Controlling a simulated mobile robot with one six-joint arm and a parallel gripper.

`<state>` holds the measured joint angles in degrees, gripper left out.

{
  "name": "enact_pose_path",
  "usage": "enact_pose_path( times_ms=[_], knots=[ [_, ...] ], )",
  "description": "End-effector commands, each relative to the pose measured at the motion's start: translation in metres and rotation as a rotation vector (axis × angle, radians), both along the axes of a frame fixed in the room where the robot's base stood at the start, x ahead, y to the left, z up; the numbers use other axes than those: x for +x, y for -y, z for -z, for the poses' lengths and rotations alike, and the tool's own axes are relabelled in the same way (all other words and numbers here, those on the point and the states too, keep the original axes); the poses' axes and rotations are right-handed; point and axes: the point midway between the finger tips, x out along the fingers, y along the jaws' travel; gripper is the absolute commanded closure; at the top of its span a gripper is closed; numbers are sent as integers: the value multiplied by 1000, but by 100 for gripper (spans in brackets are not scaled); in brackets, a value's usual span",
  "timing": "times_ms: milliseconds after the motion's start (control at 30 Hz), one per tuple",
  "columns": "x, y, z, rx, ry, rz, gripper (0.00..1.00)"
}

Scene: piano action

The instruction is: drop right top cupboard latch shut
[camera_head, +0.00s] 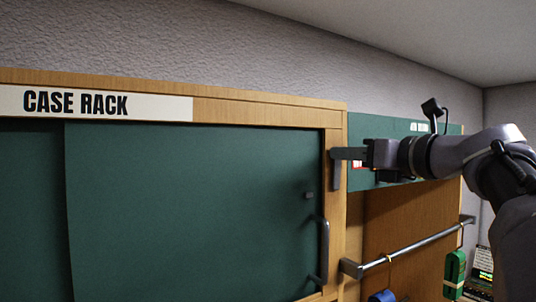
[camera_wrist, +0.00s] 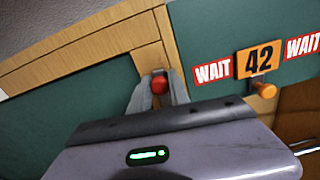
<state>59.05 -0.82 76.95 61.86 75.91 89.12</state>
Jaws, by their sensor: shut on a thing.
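The cupboard (camera_head: 180,210) has green sliding doors in a wooden frame under a "CASE RACK" sign. My gripper (camera_head: 338,154) is at the upper part of its right frame post. In the wrist view, my gripper (camera_wrist: 160,90) has its two grey fingers closed around a red knob (camera_wrist: 159,82) on the wood, apparently the latch's knob. In the head view, a short grey bar (camera_head: 337,178) hangs down along the post just below the fingers; I cannot tell surely whether it is the latch arm. The fingers hide the latch's pivot.
The right door has a vertical handle (camera_head: 323,250) and a small dark knob (camera_head: 308,195). To the right are a green panel with an orange "42" tag (camera_wrist: 259,60), an orange peg (camera_wrist: 264,90), and a metal rail (camera_head: 415,246) with a green item (camera_head: 454,272) hanging from it.

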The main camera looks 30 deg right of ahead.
Motion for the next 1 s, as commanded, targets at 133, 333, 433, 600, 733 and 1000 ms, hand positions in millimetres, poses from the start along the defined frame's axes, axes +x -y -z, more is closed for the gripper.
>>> enact_pose_path(
  times_ms=[133,333,433,600,733,1000],
  knots=[
    [0,0,0,0,0,0,100],
    [0,-2,0,-20,2,0,100],
    [0,-4,1,-56,4,0,100],
    [-1,-11,2,-162,14,0,100],
    [-2,-19,4,-276,24,-1,100],
    [-3,-36,10,-533,44,0,100]
  ],
)
